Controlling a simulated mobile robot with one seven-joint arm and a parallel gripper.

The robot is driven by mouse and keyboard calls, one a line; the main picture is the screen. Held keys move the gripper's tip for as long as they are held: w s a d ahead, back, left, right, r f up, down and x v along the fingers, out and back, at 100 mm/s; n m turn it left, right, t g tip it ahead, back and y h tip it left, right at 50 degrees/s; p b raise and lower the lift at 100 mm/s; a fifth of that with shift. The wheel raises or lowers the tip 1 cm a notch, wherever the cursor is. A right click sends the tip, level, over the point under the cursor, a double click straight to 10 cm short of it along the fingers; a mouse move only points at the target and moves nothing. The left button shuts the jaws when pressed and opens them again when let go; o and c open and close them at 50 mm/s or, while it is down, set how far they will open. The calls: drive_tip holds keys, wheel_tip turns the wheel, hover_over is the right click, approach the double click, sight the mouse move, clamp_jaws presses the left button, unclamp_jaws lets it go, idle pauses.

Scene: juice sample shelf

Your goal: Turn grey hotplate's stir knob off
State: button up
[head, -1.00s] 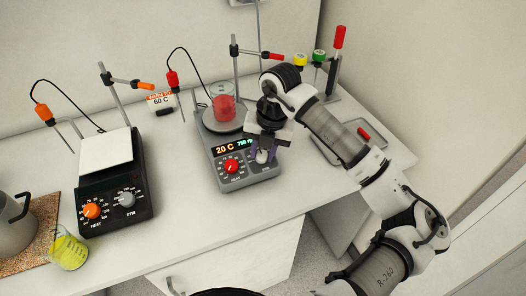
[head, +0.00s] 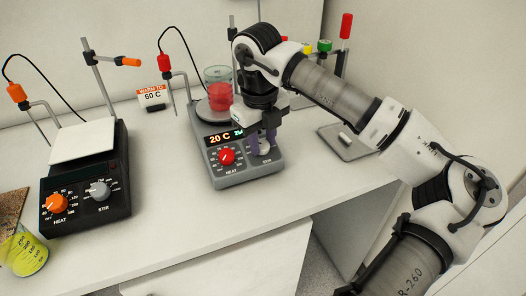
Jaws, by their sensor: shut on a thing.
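The grey hotplate (head: 240,176) stands in the middle of the bench, with a beaker of red liquid (head: 220,94) on its round plate. Its display (head: 223,137) reads 20 C; the second reading is partly covered by my gripper. The red heat knob (head: 227,157) is at the left of its front panel. The light stir knob (head: 265,149) is at the right, above the word STIR. My gripper (head: 263,147) points down over the panel, and its purple-grey fingers are shut on the stir knob. The fingers hide much of the knob, so its pointer cannot be read.
A black hotplate (head: 88,205) with orange and grey knobs stands at left. A yellow-liquid beaker (head: 24,250) is near the front left edge. A "WARM TO 60 C" sign (head: 153,96) stands behind. A tray (head: 350,143) lies at right, partly behind my arm. Bench between the hotplates is clear.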

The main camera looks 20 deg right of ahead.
drive_tip(key=n+b, duration=0.2)
drive_tip(key=n, duration=0.1)
drive_tip(key=shift+a+f+n+t+h+b, duration=0.1)
drive_tip(key=shift+f+n+t+h+b, duration=0.05)
drive_tip(key=shift+n+t+h+b, duration=0.2)
drive_tip(key=n+h+b, duration=0.1)
drive_tip(key=n+b, duration=0.1)
drive_tip(key=n, duration=0.2)
drive_tip(key=shift+t, duration=0.25)
drive_tip(key=o, duration=1)
drive_tip(key=shift+c, duration=0.2)
drive_tip(key=shift+r, duration=0.2)
drive_tip(key=p+v, duration=0.8)
drive_tip(key=v, duration=0.5)
drive_tip(key=shift+s+r, duration=0.25)
drive_tip(key=shift+r, duration=0.1)
drive_tip(key=shift+s+a+f, duration=0.1)
